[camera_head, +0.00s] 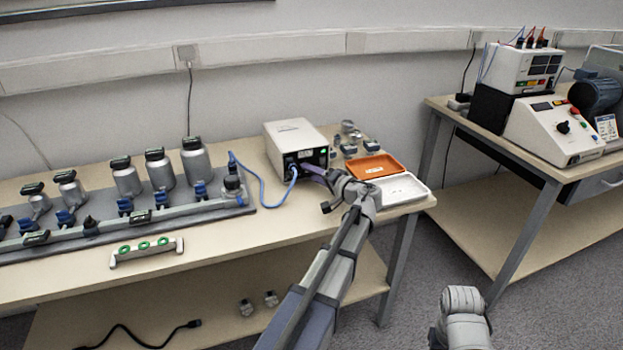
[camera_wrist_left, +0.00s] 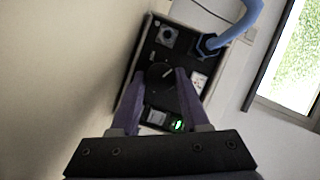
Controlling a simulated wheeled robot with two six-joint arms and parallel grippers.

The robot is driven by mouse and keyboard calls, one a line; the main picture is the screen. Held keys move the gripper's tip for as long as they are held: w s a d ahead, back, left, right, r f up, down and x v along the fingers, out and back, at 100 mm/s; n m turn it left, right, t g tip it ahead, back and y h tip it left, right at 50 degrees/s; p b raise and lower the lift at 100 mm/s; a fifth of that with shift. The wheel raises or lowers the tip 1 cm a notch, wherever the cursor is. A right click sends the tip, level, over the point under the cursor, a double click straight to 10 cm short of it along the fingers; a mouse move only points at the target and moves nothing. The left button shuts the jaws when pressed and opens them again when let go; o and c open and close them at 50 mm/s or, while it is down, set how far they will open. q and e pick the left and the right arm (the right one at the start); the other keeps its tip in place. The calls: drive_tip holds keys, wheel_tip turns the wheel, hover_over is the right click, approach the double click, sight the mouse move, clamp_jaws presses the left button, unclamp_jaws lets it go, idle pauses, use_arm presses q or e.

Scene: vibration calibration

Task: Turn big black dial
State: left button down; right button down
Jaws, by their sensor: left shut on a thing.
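The big black dial (camera_wrist_left: 158,74) is on the dark front panel of a white instrument box (camera_head: 290,132). A light pointer mark shows on the dial in the left wrist view. My left gripper (camera_wrist_left: 160,80) has a purple finger on each side of the dial and is shut on it. In the head view, my left gripper (camera_head: 308,168) reaches the front of the box from the right, and the dial is hidden there. My right gripper is out of view.
A blue cable (camera_head: 262,192) plugs into the panel beside my gripper. An orange tray (camera_head: 372,168) and a white tray (camera_head: 402,188) lie right of the box. A row of metal bottles (camera_head: 160,170) stands left. Another table with instruments (camera_head: 553,130) is at right.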

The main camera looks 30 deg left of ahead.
use_arm(q)
drive_tip(key=shift+f+m+y+b, duration=0.2)
drive_tip(key=shift+m+y+b, duration=0.2)
drive_tip(key=shift+m+b, duration=0.45)
drive_tip(key=shift+m, duration=0.35)
drive_tip(key=shift+c, duration=1.9)
unclamp_jaws()
drive_tip(key=shift+r, duration=0.1)
